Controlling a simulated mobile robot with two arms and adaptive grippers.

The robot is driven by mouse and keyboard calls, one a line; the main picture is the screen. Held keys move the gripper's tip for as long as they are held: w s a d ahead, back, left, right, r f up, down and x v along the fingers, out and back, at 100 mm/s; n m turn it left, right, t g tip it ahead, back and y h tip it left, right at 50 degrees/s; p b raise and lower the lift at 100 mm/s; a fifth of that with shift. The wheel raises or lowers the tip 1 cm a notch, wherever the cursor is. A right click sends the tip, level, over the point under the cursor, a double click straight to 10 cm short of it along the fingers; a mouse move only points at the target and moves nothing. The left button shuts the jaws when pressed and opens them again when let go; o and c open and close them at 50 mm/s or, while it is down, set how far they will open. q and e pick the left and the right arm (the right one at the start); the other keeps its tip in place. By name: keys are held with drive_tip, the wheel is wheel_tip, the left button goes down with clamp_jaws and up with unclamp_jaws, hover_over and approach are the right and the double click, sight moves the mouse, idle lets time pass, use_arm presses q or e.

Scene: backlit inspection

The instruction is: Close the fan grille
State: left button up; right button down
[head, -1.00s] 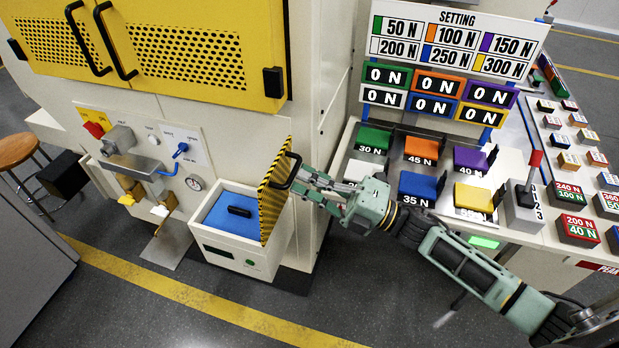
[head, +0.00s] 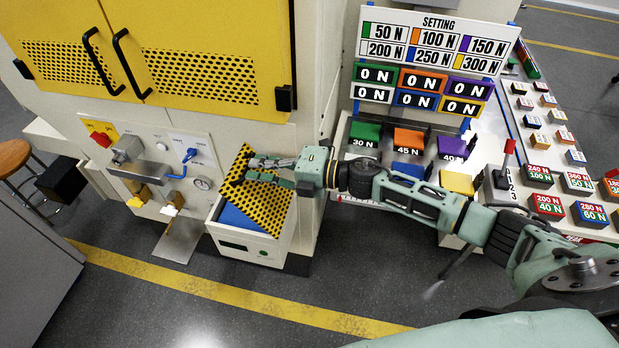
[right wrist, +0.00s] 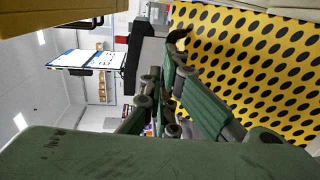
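The fan grille (head: 261,206) is a yellow perforated panel with black holes. It leans at a slant over a white box (head: 249,246), and the blue inside (head: 240,219) shows below its lower edge. My right gripper (head: 254,170) reaches in from the right and lies over the upper part of the grille, by its dark handle. In the right wrist view, the grille (right wrist: 255,65) fills the upper right, and my fingers (right wrist: 172,62) lie close to it beside a black curved part of the handle (right wrist: 178,37). Whether they grip it is unclear. My left gripper is out of view.
A yellow double-door cabinet (head: 200,50) rises behind the box. A panel with a blue lever (head: 189,155) and a gauge stands left of it. A console with coloured blocks (head: 408,141) and a setting sign (head: 437,40) is at right. The floor in front is clear.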

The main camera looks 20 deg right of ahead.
sight(238, 168)
drive_tip(key=shift+h, duration=0.3)
drive_tip(key=w+a+f, duration=0.2)
drive_tip(key=a, duration=0.1)
drive_tip(key=w+a, duration=0.2)
drive_tip(key=shift+a+f, duration=0.2)
drive_tip(key=shift+f, duration=0.2)
drive_tip(key=shift+w+a+f+g+h, duration=0.1)
drive_tip(key=shift+a+f+g+h, duration=0.2)
drive_tip(key=shift+g, duration=0.1)
use_arm(q)
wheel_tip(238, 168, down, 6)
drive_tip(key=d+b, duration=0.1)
drive_tip(key=b, duration=0.4)
drive_tip(key=shift+b, duration=0.4)
use_arm(e)
drive_tip(key=shift+w+a+f, duration=0.55)
drive_tip(key=shift+a+f, duration=0.25)
drive_tip(key=shift+f, duration=0.6)
drive_tip(key=shift+w+a+f, duration=0.5)
drive_tip(key=shift+a+f, duration=0.25)
drive_tip(key=shift+f, duration=0.6)
drive_tip(key=shift+w+a+f, duration=0.55)
drive_tip(key=shift+a+f, duration=0.25)
drive_tip(key=shift+f, duration=0.6)
drive_tip(key=shift+r, duration=0.1)
